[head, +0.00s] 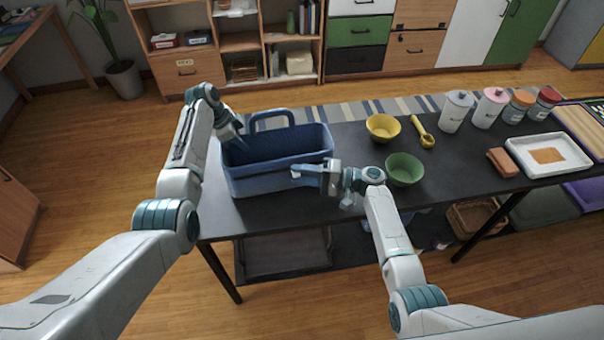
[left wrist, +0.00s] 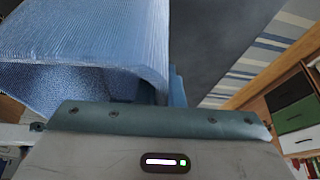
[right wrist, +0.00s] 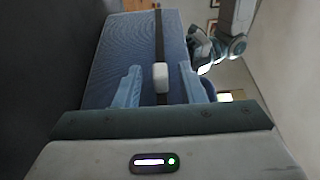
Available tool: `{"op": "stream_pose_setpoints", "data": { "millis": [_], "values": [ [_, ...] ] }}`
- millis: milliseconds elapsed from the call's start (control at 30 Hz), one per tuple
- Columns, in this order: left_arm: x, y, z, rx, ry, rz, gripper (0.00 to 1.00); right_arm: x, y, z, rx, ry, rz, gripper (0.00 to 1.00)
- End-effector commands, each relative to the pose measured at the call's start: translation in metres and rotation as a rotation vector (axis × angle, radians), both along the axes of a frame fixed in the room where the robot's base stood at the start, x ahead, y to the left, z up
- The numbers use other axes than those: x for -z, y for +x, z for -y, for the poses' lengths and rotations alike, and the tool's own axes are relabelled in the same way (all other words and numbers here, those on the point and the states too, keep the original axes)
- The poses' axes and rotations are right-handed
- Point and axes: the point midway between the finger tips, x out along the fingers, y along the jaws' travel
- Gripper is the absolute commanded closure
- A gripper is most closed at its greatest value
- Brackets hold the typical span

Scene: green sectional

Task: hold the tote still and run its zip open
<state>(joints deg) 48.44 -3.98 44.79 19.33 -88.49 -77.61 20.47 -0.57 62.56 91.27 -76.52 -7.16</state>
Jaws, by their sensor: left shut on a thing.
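The blue tote (head: 265,185) stands on the left end of the dark table, its handle (head: 270,118) raised at the back. My left gripper (head: 242,141) is shut on the tote's left edge. The tote's blue fabric (left wrist: 80,40) fills much of the left wrist view, where the fingertips are hidden. My right gripper (head: 300,171) is at the tote's right front. In the right wrist view its two fingers (right wrist: 159,88) stand apart, with the white zip pull (right wrist: 160,76) between them, not clearly touched. A dark zip strip (right wrist: 159,35) runs away from the pull along the tote.
A green bowl (head: 404,170) stands just right of my right gripper. A yellow bowl (head: 382,128) and yellow scoop (head: 423,133) lie behind it. Jars (head: 456,112) and a white tray (head: 549,155) are farther right. The table front between tote and green bowl is narrow.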

Motion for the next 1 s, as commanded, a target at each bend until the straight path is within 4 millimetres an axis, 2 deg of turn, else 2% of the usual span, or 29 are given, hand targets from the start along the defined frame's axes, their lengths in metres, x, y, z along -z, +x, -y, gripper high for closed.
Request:
{"op": "stream_pose_setpoints", "data": {
  "millis": [33, 167, 200, 433, 700, 800, 1000],
  "values": [
    [0.0, 0.0, 0.0, 0.0, -0.001, 0.0, 1.0, 0.0, 0.0, 0.0, 0.0, 0.0, 0.0, 0.72],
    [0.0, 0.0, 0.0, 0.0, -0.001, 0.0, 1.0, 0.0, 0.0, 0.0, 0.0, 0.0, 0.0, 0.97],
    [0.0, 0.0, 0.0, 0.0, -0.001, 0.0, 1.0, 0.0, 0.0, 0.0, 0.0, 0.0, 0.0, 1.0],
    [0.0, 0.0, 0.0, 0.0, -0.001, 0.0, 1.0, 0.0, -0.001, -0.004, -0.001, 0.001, -0.001, 1.0],
    [0.0, 0.0, 0.001, 0.0, -0.001, -0.001, 1.0, 0.001, -0.011, -0.061, -0.002, 0.003, -0.002, 1.0],
    [0.0, 0.0, 0.001, 0.001, -0.001, 0.0, 1.0, 0.001, -0.013, -0.076, -0.001, 0.001, -0.002, 1.0],
    [-0.001, 0.0, 0.001, 0.001, -0.001, 0.001, 1.0, 0.001, -0.014, -0.083, 0.0, -0.002, -0.001, 1.0]
  ]
}}
